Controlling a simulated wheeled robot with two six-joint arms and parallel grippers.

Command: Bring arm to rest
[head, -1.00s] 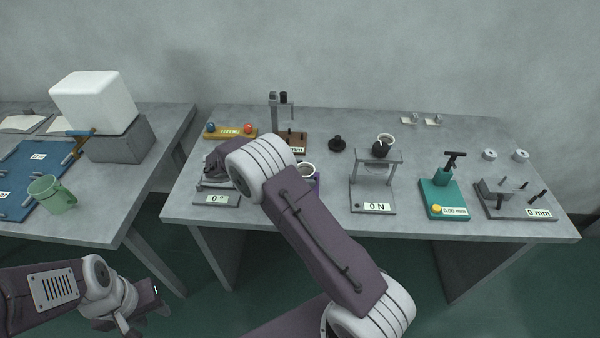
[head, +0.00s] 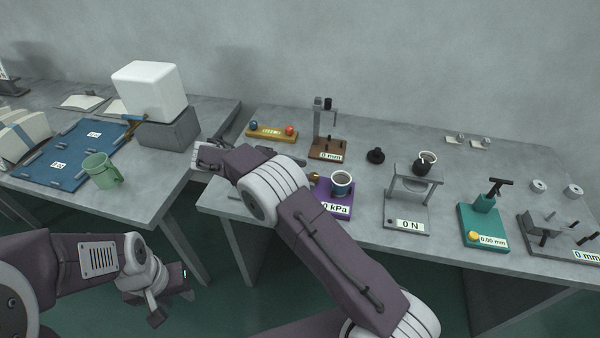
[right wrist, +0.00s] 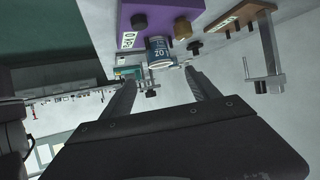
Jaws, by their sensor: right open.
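My right arm reaches across the front of the right table, its gripper (head: 205,157) over the table's left end. In the right wrist view its two fingers (right wrist: 160,95) are apart with nothing between them. A dark blue cup with a pale rim (right wrist: 158,52) shows beyond the fingers; in the head view it stands on a purple kPa device (head: 336,209), apart from the gripper. My left gripper (head: 171,300) hangs low in front of the left table, clear of everything; its jaw opening is too unclear to judge.
A green mug (head: 101,171) stands by a blue mat (head: 66,166) on the left table, near a white block (head: 150,91) on a grey base. A force stand (head: 408,205) with a cup on top and a teal gauge (head: 484,227) stand further right. A gap separates the tables.

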